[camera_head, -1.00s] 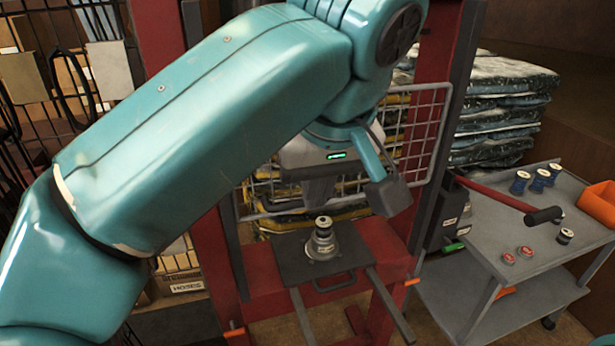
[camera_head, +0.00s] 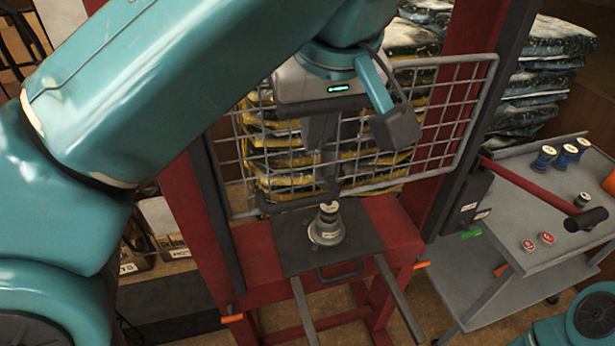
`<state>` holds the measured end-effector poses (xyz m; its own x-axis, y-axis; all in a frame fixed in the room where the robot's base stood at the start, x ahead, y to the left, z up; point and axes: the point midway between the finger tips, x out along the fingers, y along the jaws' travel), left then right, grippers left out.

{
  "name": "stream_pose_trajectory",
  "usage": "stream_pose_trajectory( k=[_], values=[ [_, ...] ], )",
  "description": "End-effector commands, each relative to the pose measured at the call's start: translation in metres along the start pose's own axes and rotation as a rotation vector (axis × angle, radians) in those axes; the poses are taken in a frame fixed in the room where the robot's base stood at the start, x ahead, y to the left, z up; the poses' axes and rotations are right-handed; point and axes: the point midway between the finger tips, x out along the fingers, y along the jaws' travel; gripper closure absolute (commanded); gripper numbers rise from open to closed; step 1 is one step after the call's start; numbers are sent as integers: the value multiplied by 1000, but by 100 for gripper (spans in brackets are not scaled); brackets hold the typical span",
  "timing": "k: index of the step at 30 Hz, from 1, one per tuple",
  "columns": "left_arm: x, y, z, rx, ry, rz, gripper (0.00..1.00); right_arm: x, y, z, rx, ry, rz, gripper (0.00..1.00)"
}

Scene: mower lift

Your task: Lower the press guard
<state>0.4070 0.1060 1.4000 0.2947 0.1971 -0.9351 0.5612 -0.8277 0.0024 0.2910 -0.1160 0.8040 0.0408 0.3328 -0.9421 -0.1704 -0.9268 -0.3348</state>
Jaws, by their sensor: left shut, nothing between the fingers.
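The press guard (camera_head: 448,125) is a pale wire-mesh panel across the red press frame (camera_head: 385,215). Its lower edge is just above and behind the dark press plate (camera_head: 290,240). A dark handle bar (camera_head: 290,203) shows along the guard's lower edge. My left gripper (camera_head: 325,165) is in front of the guard's middle, pointing down, shut and empty. Its fingertips are close to the handle bar; I cannot tell whether they touch it. My left arm hides the guard's upper left. My right gripper is out of view.
A stacked metal part (camera_head: 327,226) stands on the plate, just below my left gripper. A grey cart (camera_head: 535,240) with spools and a red-handled bar (camera_head: 535,185) is at right. Wrapped sacks (camera_head: 535,80) are stacked behind.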

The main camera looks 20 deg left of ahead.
Motion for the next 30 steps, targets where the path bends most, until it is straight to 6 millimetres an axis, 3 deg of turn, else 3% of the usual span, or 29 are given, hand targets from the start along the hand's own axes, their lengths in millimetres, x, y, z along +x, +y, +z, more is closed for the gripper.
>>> stream_pose_trajectory(
  k=[5, 18, 24, 30],
  values=[
    [24, -2, 5, 1, -2, -2, 100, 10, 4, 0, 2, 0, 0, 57],
    [111, 0, 8, 2, -2, -3, 100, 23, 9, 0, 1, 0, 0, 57],
    [132, 1, 10, 2, -1, 0, 100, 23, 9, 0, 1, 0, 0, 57],
    [137, 2, 10, 1, -1, 0, 100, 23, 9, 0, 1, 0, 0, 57]
  ],
)
